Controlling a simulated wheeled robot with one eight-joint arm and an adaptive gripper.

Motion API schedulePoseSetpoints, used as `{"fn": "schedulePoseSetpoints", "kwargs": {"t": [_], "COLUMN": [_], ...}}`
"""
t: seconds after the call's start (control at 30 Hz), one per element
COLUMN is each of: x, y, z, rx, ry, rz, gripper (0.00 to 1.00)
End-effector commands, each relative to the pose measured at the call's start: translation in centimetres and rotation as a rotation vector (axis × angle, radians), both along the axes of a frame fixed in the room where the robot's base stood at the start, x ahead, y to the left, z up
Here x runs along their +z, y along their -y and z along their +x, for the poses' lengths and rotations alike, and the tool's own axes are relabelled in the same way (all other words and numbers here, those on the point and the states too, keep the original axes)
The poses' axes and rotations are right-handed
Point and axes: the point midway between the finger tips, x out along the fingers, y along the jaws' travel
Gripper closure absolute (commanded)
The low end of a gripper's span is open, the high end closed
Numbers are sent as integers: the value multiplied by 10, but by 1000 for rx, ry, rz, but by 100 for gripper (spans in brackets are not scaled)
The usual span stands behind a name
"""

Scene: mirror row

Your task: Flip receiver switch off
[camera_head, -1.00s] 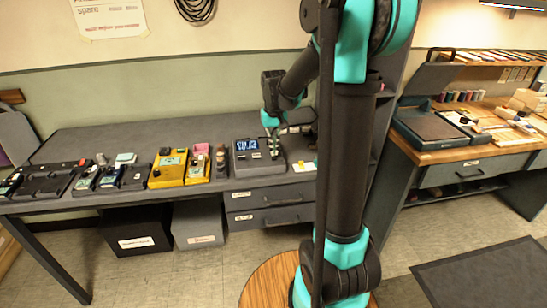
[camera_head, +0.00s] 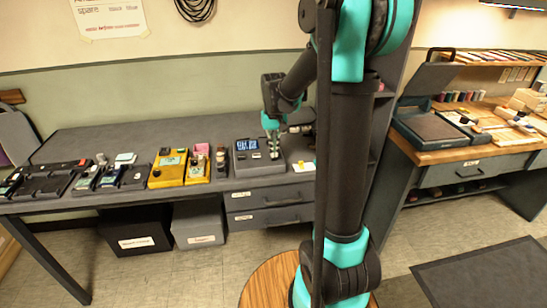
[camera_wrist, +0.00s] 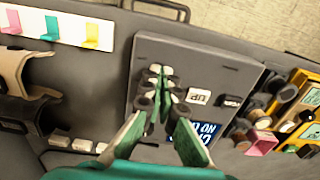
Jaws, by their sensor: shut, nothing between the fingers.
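The receiver appears to be the dark grey box (camera_head: 262,168) with a lit blue display (camera_head: 246,144), on the long bench. In the wrist view its panel (camera_wrist: 205,62) carries the display (camera_wrist: 185,130), an "UP" label (camera_wrist: 198,96) and several small dark and pale switches (camera_wrist: 178,94) in two columns. My gripper (camera_head: 272,134) is above the switch side of the box. In the wrist view my gripper (camera_wrist: 160,82) is shut and empty, its narrow fingertips among the switches. The fingers hide part of them. I cannot tell contact or each switch's position.
A card with coloured tabs (camera_wrist: 55,28) lies beside the box. The bench behind the units is clear. A second wooden bench (camera_head: 440,145) stands to the right.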

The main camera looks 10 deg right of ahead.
Motion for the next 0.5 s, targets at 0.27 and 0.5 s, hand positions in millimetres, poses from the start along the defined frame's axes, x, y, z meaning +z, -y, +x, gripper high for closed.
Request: {"fn": "schedulePoseSetpoints", "kwargs": {"t": [0.27, 0.5], "x": [-4, -7], "y": [0, 0], "z": [0, 0], "rx": [0, 0], "ry": [0, 0], "rz": [0, 0], "gripper": [100, 100]}}
